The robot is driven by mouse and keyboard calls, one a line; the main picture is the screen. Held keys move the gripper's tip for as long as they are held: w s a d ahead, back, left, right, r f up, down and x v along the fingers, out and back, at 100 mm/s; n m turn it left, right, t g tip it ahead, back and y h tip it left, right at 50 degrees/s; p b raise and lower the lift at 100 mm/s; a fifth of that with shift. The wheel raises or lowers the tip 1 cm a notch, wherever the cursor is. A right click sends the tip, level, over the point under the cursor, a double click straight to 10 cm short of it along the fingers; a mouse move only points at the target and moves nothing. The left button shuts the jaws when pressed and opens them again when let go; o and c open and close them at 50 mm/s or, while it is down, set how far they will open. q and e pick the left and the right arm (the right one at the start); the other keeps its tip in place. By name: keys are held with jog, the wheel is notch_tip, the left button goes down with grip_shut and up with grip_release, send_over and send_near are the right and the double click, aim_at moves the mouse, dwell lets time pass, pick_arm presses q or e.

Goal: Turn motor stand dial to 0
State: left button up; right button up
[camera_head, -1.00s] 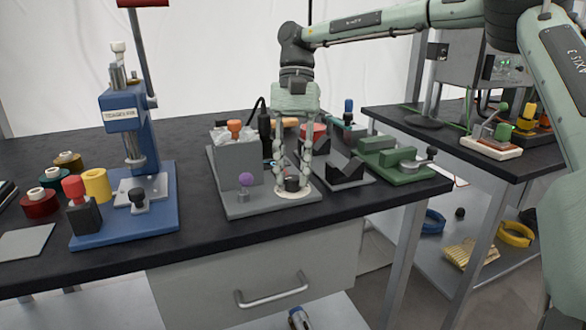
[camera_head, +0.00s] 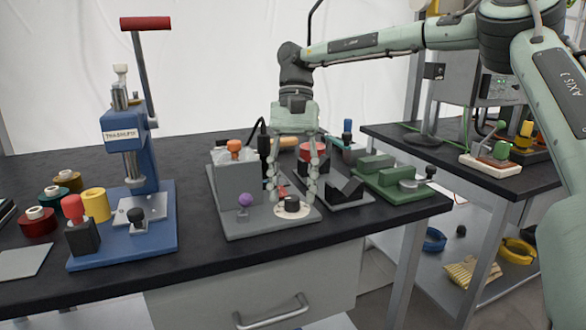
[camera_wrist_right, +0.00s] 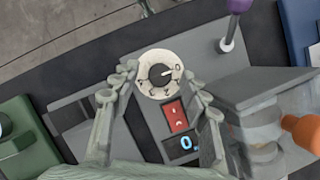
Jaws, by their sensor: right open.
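The grey motor stand (camera_head: 268,225) sits on the black bench in the head view. Its dial (camera_head: 292,205) is a black knob on a round white plate at the stand's front right. In the right wrist view the dial (camera_wrist_right: 159,76) shows its pointer directed right, at or near the 0 mark. A digital display (camera_wrist_right: 184,145) there shows a 0, partly cut by a finger. My right gripper (camera_head: 291,196) is open above the dial, one finger on each side, apart from the knob. My left gripper is not in view.
A purple-topped knob (camera_head: 245,201) stands left of the dial, with an orange knob (camera_head: 234,147) behind. A red rocker switch (camera_wrist_right: 175,115) lies beside the dial. A black V-block (camera_head: 345,190) and green vise (camera_head: 400,178) stand right; a blue press (camera_head: 140,160) stands left.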

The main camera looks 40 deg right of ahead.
jog(key=v, duration=1.1)
jog(key=shift+r, duration=0.3)
jog(key=shift+w, duration=0.1)
